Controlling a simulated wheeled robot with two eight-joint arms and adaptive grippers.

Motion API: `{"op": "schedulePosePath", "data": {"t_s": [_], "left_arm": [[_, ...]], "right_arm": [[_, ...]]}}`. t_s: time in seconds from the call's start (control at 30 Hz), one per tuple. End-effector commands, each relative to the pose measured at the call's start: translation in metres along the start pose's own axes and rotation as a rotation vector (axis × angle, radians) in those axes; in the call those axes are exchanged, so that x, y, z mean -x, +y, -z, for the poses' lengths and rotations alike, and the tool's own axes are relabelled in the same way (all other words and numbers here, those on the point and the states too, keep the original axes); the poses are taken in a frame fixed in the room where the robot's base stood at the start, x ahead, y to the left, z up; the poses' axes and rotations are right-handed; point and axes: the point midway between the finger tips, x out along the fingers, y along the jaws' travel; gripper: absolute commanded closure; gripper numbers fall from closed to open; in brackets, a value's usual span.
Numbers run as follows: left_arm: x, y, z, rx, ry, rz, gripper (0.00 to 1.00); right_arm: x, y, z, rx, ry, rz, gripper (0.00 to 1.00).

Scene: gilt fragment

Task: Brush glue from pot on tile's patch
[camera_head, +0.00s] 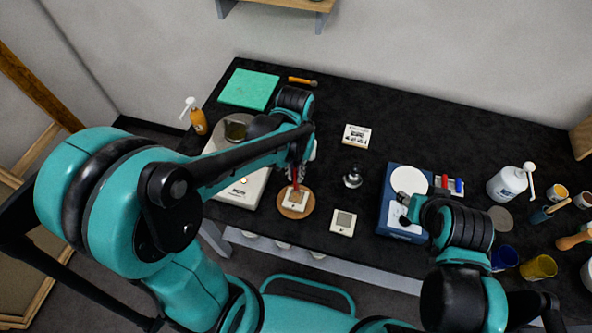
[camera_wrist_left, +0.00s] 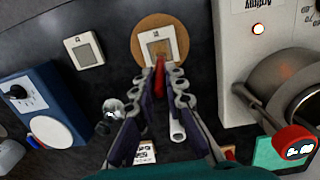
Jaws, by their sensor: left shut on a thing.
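My left gripper (camera_head: 301,160) is shut on a red brush and sits over a round wooden disc (camera_head: 283,208). A pale square tile (camera_head: 296,199) with a tan patch lies on the disc. In the left wrist view, the red brush (camera_wrist_left: 159,76) sticks out between the fingertips (camera_wrist_left: 166,78), its end at the near edge of the tile (camera_wrist_left: 150,38); I cannot tell whether it touches. The metal pot (camera_head: 236,130) stands on a white heater (camera_head: 243,192), partly behind my arm. My right gripper (camera_head: 407,215) is at the blue device; its fingers are unclear.
A second tile (camera_head: 343,222) lies right of the disc. A small glass object (camera_head: 352,177) and a labelled white card (camera_head: 356,135) are beyond it. The blue device (camera_head: 397,234) carries a white round plate. Bottles and cups crowd the right. The back middle is clear.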

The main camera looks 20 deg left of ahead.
Motion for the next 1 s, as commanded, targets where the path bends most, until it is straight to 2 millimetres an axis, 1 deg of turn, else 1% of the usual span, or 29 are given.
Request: {"op": "schedulePosePath", "data": {"t_s": [0.13,0.27,0.37,0.6,0.7,0.87,1.0], "left_arm": [[-0.001,0.000,-0.014,-0.001,0.000,0.000,1.00],[-0.003,0.001,-0.019,0.000,-0.001,0.000,1.00],[-0.002,0.001,-0.016,0.000,-0.001,0.000,1.00],[0.000,0.000,0.004,0.000,0.000,0.000,1.00],[0.001,0.000,0.009,0.000,0.000,0.000,1.00],[0.002,0.000,0.005,0.000,0.000,0.000,1.00],[0.000,0.000,-0.006,0.000,0.000,0.000,1.00]], "right_arm": [[0.001,0.000,0.001,0.000,0.000,0.000,0.60],[0.001,0.000,0.001,0.000,0.000,0.000,0.60],[0.001,0.000,0.001,0.000,0.000,0.000,0.60],[-0.001,0.000,-0.001,0.000,0.000,0.000,0.60],[-0.002,0.000,-0.001,0.000,0.000,0.000,0.60],[-0.001,0.000,-0.001,0.000,0.000,0.000,0.60],[0.000,0.000,0.000,0.000,0.000,0.000,0.60]]}}
